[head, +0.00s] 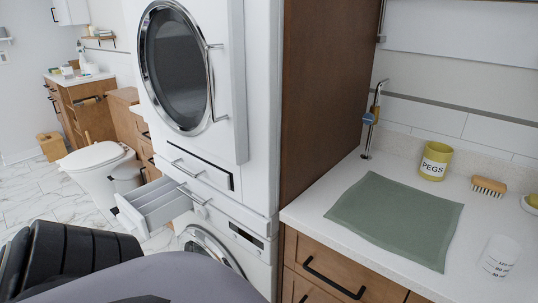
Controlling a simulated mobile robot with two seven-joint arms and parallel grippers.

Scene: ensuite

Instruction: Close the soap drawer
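The soap drawer (154,205) is a white tray with long compartments. It is pulled out of the white stacked laundry unit, below the panel with a long handle and above the lower round door. Its compartments look empty from here. A small handle (195,197) lies close to it on the right. A black ribbed part and a smooth grey part of my own body fill the lower left, in front of the drawer and the lower door. I see no gripper fingertips, and nothing visibly touches the drawer.
The upper round door (180,70) is shut. A counter (330,257) on the right holds a green cloth (398,215), a yellow PEGS pot (435,161), a brush (488,186) and a measuring cup (499,257). A toilet (95,157) stands behind left, with marble floor (40,195) open before it.

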